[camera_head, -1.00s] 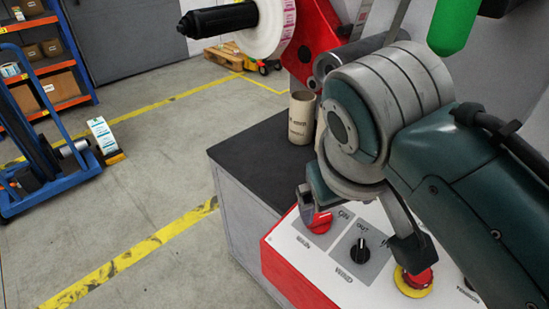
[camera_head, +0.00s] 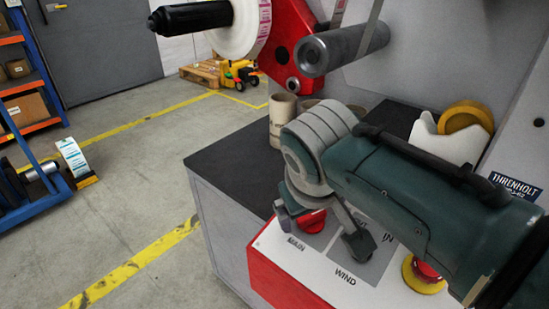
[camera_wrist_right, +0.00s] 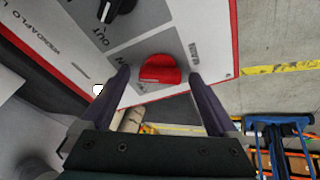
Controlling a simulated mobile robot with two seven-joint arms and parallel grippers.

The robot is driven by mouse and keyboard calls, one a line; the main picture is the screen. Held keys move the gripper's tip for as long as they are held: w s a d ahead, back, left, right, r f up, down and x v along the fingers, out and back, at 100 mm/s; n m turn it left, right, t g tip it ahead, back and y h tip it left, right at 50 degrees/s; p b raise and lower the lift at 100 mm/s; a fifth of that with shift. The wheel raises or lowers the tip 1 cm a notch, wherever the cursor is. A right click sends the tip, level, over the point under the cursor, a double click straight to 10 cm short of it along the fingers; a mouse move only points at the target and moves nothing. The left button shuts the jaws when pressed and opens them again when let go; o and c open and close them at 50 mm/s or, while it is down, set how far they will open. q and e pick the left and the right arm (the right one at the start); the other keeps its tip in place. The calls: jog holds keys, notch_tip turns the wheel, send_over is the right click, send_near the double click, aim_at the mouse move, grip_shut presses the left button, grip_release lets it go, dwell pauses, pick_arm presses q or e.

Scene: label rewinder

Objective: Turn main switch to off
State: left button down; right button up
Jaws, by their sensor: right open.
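The main switch (camera_head: 311,222) is a red knob on a grey patch of the white control panel (camera_head: 292,262), by the word MAIN. My right gripper (camera_head: 318,232) is open over the panel, one finger on each side of the knob in the head view. In the right wrist view the red knob (camera_wrist_right: 160,69) shows between the two fingertips (camera_wrist_right: 159,76), with a gap on both sides. I cannot tell how deep the fingers reach around it. The gripper partly hides the panel lettering in the head view. My left gripper is not in view.
A red emergency button on a yellow base (camera_head: 424,275) sits right of the gripper. The black WIND knob (camera_wrist_right: 115,8) shows in the wrist view. Cardboard cores (camera_head: 283,110) and a yellow tape roll on a white holder (camera_head: 450,145) stand behind.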

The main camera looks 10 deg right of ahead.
jog(key=shift+c, duration=1.3)
jog(key=c, duration=1.1)
